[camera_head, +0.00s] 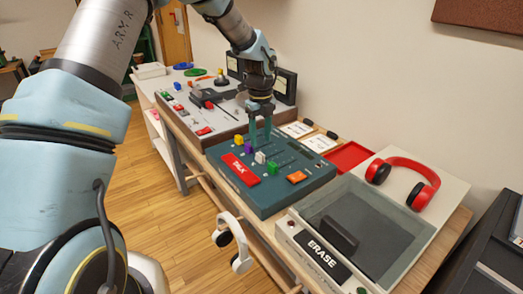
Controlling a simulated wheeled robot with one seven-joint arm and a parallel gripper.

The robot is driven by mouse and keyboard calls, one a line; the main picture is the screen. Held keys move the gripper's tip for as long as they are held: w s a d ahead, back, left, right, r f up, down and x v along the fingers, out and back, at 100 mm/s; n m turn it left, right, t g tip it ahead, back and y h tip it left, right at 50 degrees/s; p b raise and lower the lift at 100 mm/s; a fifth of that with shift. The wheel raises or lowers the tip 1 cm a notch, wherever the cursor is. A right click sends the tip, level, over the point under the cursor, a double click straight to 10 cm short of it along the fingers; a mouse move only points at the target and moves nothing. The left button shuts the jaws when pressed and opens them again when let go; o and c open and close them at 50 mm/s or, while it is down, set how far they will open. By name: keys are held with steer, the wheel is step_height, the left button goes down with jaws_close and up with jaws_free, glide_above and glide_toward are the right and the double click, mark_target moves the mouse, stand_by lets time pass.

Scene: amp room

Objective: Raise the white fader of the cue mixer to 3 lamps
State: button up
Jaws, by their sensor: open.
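The cue mixer appears to be the dark teal box (235,190) in the middle of the bench, with several coloured fader caps in a row. Its white fader cap (260,157) sits between a purple cap (248,147) and a green cap (272,168); a yellow cap (238,140) is at the far end. My gripper (260,138) points down over the mixer, its two fingers apart, with nothing seen between them. The fingertips look just above or behind the white cap; whether they touch anything cannot be told. Lit lamps cannot be made out.
The mixer also bears a red button (241,170) and an orange button (297,177). A grey ERASE unit (345,225) stands in front right, red headphones (405,178) beyond it. Another console (205,120) stands behind left. White headphones (233,240) hang at the bench's front edge.

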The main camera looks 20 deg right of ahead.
mark_target(260, 154)
steer(key=shift+a+f+p, duration=0.1)
steer(key=shift+f+p, duration=0.4)
steer(key=shift+f, duration=2.6)
jaws_close()
